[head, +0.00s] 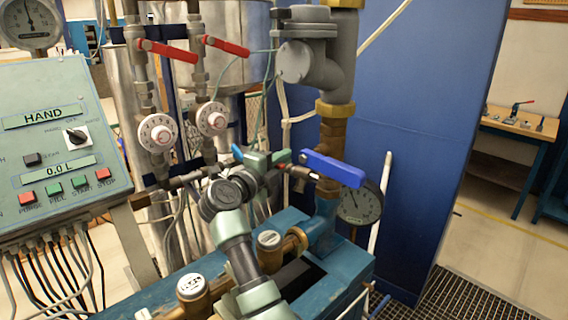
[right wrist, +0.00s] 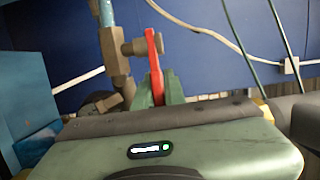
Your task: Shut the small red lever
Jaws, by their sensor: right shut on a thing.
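The small red lever (head: 283,156) is on a thin pipe fitting in the middle of the head view, just left of a large blue lever. My right gripper (head: 272,160) comes up from below and has its green fingers at this lever. In the right wrist view the red lever (right wrist: 153,50) stands upright in the picture, and its lower end is between the green fingers of my right gripper (right wrist: 162,90). The gripper is shut on it. The fingers and wrist hide part of the lever and its valve. My left gripper is not seen.
The blue lever (head: 333,168) is close to the right of my gripper, above a round gauge (head: 360,203). Two larger red levers (head: 168,50) (head: 226,46) are higher up. A control panel (head: 60,140) stands at left. A blue wall (head: 420,130) is behind.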

